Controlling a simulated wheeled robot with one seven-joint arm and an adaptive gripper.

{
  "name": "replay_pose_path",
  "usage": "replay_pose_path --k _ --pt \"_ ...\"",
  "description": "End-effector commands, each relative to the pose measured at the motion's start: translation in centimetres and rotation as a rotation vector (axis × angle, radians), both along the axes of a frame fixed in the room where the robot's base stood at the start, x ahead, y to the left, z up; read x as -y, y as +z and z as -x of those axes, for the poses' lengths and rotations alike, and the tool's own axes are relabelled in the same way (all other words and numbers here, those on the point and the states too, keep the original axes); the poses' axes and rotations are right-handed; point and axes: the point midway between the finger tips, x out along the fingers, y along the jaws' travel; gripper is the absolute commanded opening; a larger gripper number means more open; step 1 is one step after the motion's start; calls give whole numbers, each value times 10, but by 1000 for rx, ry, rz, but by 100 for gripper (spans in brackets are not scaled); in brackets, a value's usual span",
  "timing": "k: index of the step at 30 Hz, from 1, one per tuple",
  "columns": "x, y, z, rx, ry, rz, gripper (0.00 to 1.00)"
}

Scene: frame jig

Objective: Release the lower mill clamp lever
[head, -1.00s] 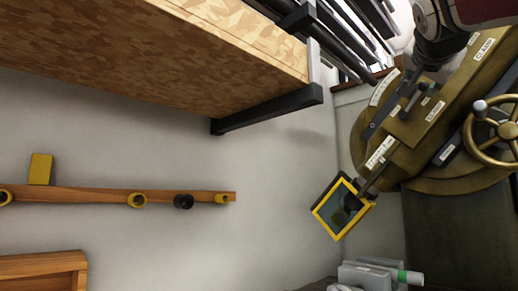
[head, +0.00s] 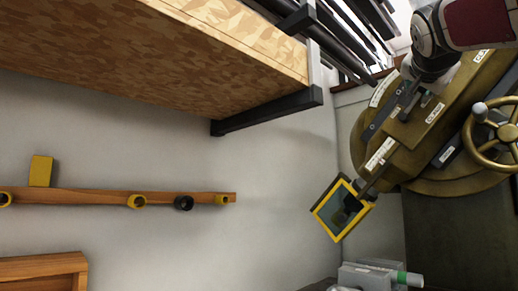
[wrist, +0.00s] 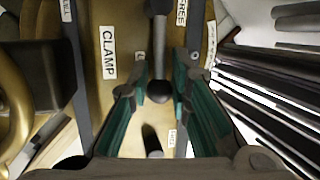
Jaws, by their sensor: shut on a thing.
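The olive-gold mill body (head: 457,105) stands at the right of the head view, with a label reading CLAMP (head: 434,113). In the wrist view the CLAMP label (wrist: 108,52) is left of a dark lever (wrist: 158,48), and part of a FREE label (wrist: 181,12) is right of its upper end. The lever ends in a dark ball knob (wrist: 159,91). My gripper (wrist: 163,88) has its teal-padded fingers on either side of the knob, shut on the lever. In the head view my gripper (head: 412,95) is small and partly hidden against the mill.
A brass handwheel (head: 497,135) is at the mill's right. A yellow-framed guard (head: 342,208) stands out below the mill, with a grey vise-like block (head: 372,277) beneath. A short dark post (wrist: 152,141) shows below the knob. Dark bars (wrist: 270,75) lie at the wrist view's right.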

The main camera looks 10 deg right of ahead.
Motion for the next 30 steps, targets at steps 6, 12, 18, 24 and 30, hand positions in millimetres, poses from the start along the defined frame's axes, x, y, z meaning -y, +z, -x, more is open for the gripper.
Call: replay_pose_path --k 6,12,18,24,30 --pt "-1 3 -1 -34 0 22 0" --pt "-5 9 -5 -122 2 92 0" --pt "-10 17 -11 -259 3 198 0" --pt "-16 22 -18 -409 3 317 0" --pt "-21 24 -24 -559 4 434 0"
